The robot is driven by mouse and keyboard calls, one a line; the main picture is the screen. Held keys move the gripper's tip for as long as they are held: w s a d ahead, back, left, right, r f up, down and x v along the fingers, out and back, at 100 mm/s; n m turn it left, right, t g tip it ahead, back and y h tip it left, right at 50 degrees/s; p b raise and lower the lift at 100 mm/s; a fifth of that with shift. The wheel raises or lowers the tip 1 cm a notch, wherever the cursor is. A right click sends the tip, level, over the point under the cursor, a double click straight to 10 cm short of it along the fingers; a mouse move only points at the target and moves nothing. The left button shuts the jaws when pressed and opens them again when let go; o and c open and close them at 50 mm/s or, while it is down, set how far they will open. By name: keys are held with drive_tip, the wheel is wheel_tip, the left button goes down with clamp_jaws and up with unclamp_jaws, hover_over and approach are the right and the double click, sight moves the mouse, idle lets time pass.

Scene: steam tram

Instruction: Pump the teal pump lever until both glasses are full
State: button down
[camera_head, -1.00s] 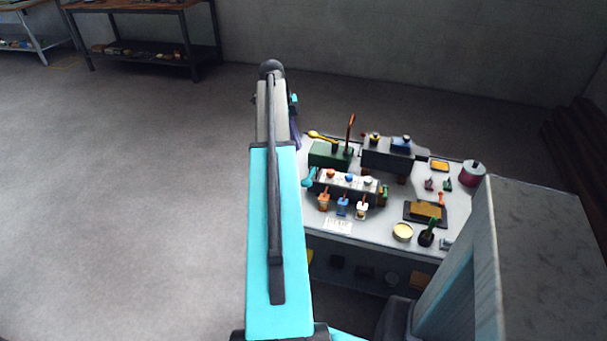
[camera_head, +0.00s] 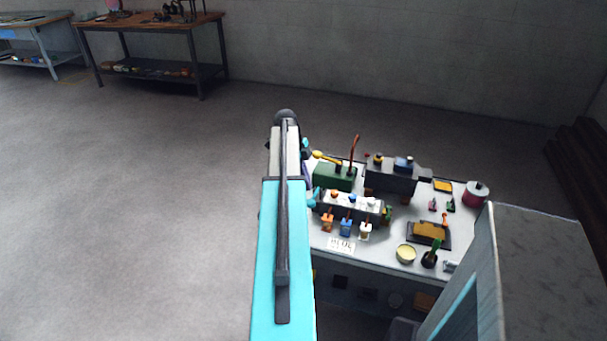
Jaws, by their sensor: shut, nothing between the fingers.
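A small teal part (camera_head: 312,198), which looks like the teal pump lever, shows at the left end of a pale-topped dark box (camera_head: 376,214) on the workbench. My arm partly covers that side. I cannot make out two glasses or any fill level at this size. Small orange (camera_head: 327,223), blue (camera_head: 346,227) and white (camera_head: 365,231) pieces stand in front of the box; I cannot tell what they are. My arm runs up the middle of the view, left of the bench. My gripper cannot be made out; the arm seems to hide it.
The workbench (camera_head: 385,258) also holds a green box (camera_head: 333,178) with a yellow-knobbed lever and upright red lever (camera_head: 354,150), a dark machine (camera_head: 389,178), a red drum (camera_head: 475,195) and a round tin (camera_head: 406,254). Open floor lies left; a brown bench (camera_head: 150,24) stands behind.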

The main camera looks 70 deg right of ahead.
sight(309, 203)
drive_tip(key=x, duration=0.3)
drive_tip(key=shift+w+p, duration=0.15)
drive_tip(key=shift+p, duration=0.2)
drive_tip(key=shift+f, duration=1.3)
drive_tip(key=shift+a+f, duration=0.15)
drive_tip(key=shift+a+f+h+b, duration=0.3)
drive_tip(key=shift+f+h+b, duration=0.15)
drive_tip(key=shift+b, duration=0.4)
drive_tip(key=f+h+b, duration=0.1)
drive_tip(key=b, duration=0.1)
drive_tip(key=a+f+h+b, duration=0.1)
drive_tip(key=b, duration=0.2)
drive_tip(key=shift+f+b, duration=0.3)
drive_tip(key=shift+f, duration=0.05)
drive_tip(key=shift+a+f+m+h+b, duration=0.3)
drive_tip(key=shift+f+h+b, duration=0.15)
drive_tip(key=shift+f+b, duration=0.35)
